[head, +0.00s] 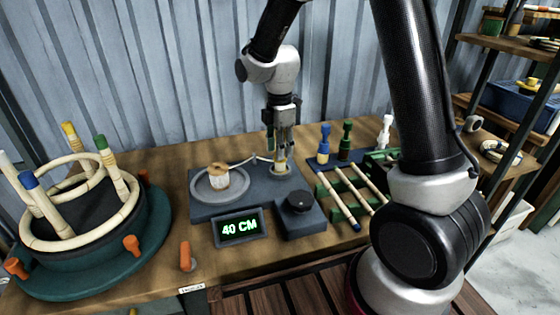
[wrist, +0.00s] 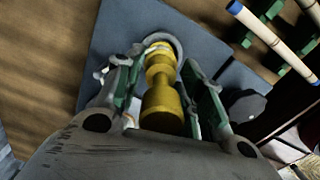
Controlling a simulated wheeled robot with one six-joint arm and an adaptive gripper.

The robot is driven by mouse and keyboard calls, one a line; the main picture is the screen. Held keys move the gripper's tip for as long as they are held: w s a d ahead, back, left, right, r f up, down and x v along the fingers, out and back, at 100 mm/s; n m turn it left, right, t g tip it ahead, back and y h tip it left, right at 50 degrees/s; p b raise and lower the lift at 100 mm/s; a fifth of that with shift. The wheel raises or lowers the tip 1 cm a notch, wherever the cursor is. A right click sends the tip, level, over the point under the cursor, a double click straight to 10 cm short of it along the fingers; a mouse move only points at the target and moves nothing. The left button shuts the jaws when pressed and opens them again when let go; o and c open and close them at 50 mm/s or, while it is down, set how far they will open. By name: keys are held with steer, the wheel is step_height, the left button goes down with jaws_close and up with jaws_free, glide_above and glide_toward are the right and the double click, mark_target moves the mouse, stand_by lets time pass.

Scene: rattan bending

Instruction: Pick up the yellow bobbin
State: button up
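The yellow bobbin (wrist: 162,103) stands upright in the round ring-shaped seat of the dark grey device. In the head view only a small part of the yellow bobbin (head: 282,159) shows between the fingers. My gripper (head: 280,151) points down over it, with one finger on each side. In the wrist view the fingers of my gripper (wrist: 163,62) are spread around the bobbin, with narrow gaps beside it. Whether either pad touches it lower down is hard to tell.
Right of the device stand a blue bobbin (head: 323,146), a green bobbin (head: 346,142) and a white bobbin (head: 387,130), behind a green rack with rattan sticks (head: 347,193). A spool (head: 219,178) sits left. A display (head: 239,229) reads 40 CM. A round rattan form (head: 75,245) fills the left end.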

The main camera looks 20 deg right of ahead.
jaws_close()
steer(key=shift+r, duration=0.1)
